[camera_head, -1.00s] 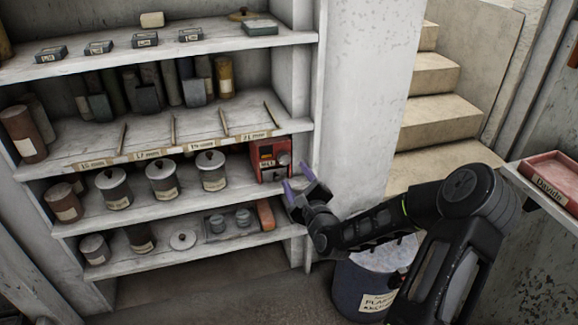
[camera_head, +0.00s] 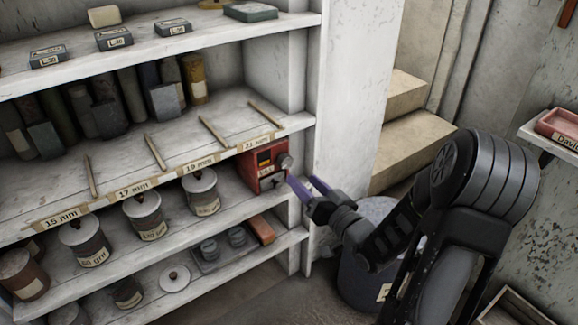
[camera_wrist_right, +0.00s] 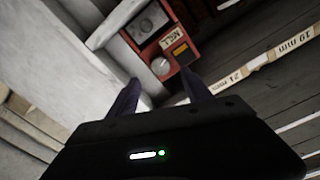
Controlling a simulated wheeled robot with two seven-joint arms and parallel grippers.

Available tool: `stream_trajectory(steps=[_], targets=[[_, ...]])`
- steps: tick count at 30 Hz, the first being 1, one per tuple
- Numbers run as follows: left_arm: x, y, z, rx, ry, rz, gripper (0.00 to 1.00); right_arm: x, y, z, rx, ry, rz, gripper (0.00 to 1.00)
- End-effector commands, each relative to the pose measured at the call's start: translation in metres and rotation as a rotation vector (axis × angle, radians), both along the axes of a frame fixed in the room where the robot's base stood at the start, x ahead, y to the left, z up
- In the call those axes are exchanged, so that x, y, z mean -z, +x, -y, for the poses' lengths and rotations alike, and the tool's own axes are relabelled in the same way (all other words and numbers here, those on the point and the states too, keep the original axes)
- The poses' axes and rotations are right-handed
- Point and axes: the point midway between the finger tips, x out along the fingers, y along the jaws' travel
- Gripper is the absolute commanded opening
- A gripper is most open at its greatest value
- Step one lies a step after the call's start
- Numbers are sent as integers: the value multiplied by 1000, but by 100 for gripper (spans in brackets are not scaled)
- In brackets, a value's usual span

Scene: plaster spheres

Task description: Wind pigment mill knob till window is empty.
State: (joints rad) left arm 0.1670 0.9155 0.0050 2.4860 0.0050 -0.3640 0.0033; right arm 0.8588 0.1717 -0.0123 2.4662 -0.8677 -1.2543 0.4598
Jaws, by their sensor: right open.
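The red pigment mill (camera_head: 264,166) stands at the right end of a shelf, and it shows in the right wrist view (camera_wrist_right: 186,32) with a MILL label. Its small window (camera_wrist_right: 180,50) shows orange. The round grey knob (camera_wrist_right: 160,66) is on the front face beside the window; it also shows in the head view (camera_head: 285,161). My right gripper (camera_head: 304,184) is open and empty, in front of and slightly below the mill. In the wrist view its purple fingers (camera_wrist_right: 160,80) point at the knob, one to each side, apparently short of it. My left gripper is not in view.
Lidded pots (camera_head: 143,215) line the shelf left of the mill. The shelf edge with size labels (camera_head: 195,165) runs just above them. A white upright (camera_head: 350,90) stands right of the mill. A blue bucket (camera_head: 362,275) is below my right arm.

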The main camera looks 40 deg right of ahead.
Motion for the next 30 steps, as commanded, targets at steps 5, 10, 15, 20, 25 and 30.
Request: stream_trajectory(steps=[5, 10, 15, 20, 25, 30], targets=[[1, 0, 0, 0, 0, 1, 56, 0, 3, 0, 0, 2, 0, 58], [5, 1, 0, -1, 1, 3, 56, 2, 18, 1, -1, 3, 1, 58], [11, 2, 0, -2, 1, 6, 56, 2, 44, 2, -3, 3, 1, 58], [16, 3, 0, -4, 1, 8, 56, 2, 67, 4, -2, 3, 1, 58], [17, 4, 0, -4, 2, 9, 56, 1, 78, 5, 0, 4, -1, 58], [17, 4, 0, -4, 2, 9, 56, 0, 79, 5, 0, 4, -1, 58]])
